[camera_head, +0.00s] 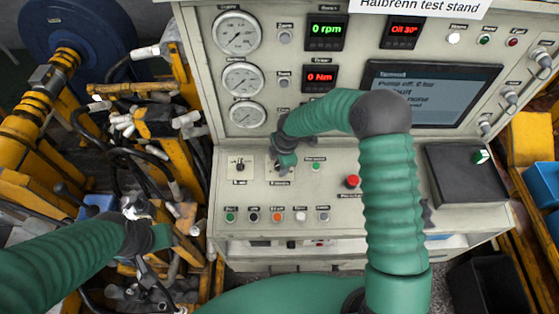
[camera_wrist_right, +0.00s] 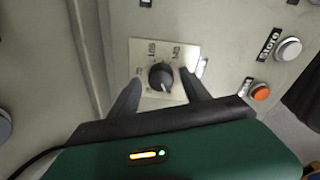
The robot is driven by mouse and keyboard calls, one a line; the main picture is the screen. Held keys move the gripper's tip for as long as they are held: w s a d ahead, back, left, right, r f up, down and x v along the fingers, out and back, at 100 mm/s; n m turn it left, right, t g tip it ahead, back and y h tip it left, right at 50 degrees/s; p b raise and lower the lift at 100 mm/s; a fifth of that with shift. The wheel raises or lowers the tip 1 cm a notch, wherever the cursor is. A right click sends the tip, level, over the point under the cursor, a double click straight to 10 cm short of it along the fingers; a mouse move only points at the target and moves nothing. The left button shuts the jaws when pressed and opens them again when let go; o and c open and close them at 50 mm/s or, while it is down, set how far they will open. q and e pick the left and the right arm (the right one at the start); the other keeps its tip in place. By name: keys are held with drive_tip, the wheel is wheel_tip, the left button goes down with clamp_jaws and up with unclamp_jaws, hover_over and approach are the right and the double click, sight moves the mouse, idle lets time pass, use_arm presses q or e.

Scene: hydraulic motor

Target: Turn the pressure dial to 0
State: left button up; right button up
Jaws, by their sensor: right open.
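The pressure dial (camera_wrist_right: 161,77) is a dark round knob with a pale pointer line on a cream plate with printed numbers, seen in the right wrist view. The numbers are too blurred to read surely. My right gripper (camera_wrist_right: 160,84) is open, with one finger on either side of the knob; I cannot tell whether they touch it. In the head view, my right gripper (camera_head: 283,163) is over the panel's sloped front and largely hides this dial. My left gripper (camera_head: 150,236) is at the lower left, away from the panel; its jaw opening is unclear.
Another dial (camera_head: 239,164) sits left of my right gripper. Below is a row of buttons (camera_head: 277,216); a red button (camera_head: 352,181) is to the right. A screen (camera_head: 430,95) reads "Pump off". Yellow machinery and hoses (camera_head: 150,130) crowd the left.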

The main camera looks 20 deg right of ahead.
drive_tip(key=b+v, duration=0.3)
drive_tip(key=v, duration=1.3)
drive_tip(key=shift+r, duration=0.35)
drive_tip(key=s+f+m+b, duration=0.3)
drive_tip(key=s+f+m, duration=0.1)
drive_tip(key=s, duration=0.1)
drive_tip(key=s+d+f+m+b, duration=0.1)
drive_tip(key=s+f+m+b, duration=0.2)
drive_tip(key=s+f+m, duration=0.2)
drive_tip(key=s+f+m+h+b, duration=0.1)
drive_tip(key=s+f+m+b, duration=0.2)
drive_tip(key=s+f+m, duration=0.1)
drive_tip(key=shift+s+d+f+m, duration=0.15)
drive_tip(key=shift+s+f+m, duration=0.15)
drive_tip(key=shift+s+f, duration=0.1)
drive_tip(key=s+m, duration=0.1)
drive_tip(key=s+f+m+b, duration=0.1)
drive_tip(key=s+m, duration=0.1)
drive_tip(key=s+f+m, duration=0.1)
drive_tip(key=shift+s+d+m, duration=0.25)
drive_tip(key=shift+d+m, duration=0.05)
drive_tip(key=shift+m, duration=0.1)
drive_tip(key=shift+s+t, duration=0.25)
drive_tip(key=shift+t, duration=0.05)
drive_tip(key=shift+w+d, duration=0.25)
